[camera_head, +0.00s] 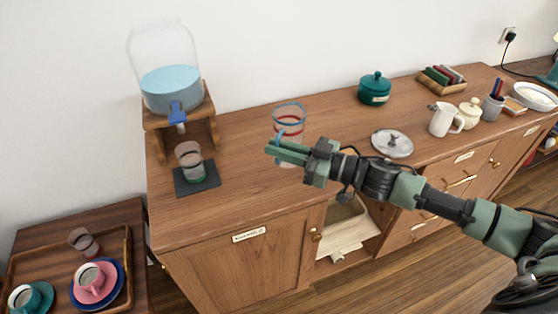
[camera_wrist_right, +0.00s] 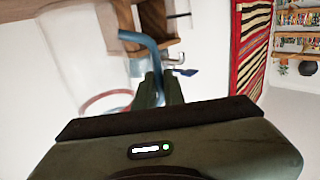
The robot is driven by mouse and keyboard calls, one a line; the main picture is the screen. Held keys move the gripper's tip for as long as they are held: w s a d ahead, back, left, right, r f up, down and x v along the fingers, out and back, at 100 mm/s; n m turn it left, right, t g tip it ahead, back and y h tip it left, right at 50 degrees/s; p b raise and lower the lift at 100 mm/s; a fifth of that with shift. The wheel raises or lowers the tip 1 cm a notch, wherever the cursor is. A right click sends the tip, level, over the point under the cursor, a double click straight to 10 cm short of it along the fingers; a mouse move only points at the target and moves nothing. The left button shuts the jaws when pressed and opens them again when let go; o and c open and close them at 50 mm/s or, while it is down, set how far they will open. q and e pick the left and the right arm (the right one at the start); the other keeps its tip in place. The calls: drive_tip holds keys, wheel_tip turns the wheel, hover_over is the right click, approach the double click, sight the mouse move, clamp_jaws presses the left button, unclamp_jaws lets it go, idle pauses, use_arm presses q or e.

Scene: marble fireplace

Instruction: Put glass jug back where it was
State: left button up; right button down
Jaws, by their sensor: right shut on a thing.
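The glass jug (camera_head: 290,113) is clear, with a blue rim, a red band and a blue handle. It looks upright over the left half of the wooden sideboard (camera_head: 240,190). My right gripper (camera_head: 277,150) comes in from the right and is shut on the jug's handle. The gripper hides part of the jug's lower body, and I cannot tell whether its base touches the sideboard. In the right wrist view the blue handle (camera_wrist_right: 148,48) runs down between the fingers, with the blurred clear jug body to its left. My left gripper is not in view.
A water dispenser (camera_head: 170,85) on a wooden stand and a glass on a dark mat (camera_head: 197,178) are left of the jug. A teal pot (camera_head: 374,89), a metal lid (camera_head: 392,143) and a white pitcher (camera_head: 441,119) are to the right. Bare wood lies around the jug.

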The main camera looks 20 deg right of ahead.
drive_tip(key=shift+f, duration=1.85)
drive_tip(key=c, duration=1.5)
unclamp_jaws()
drive_tip(key=shift+f, duration=0.1)
drive_tip(key=b+v, duration=0.1)
drive_tip(key=v, duration=1.1)
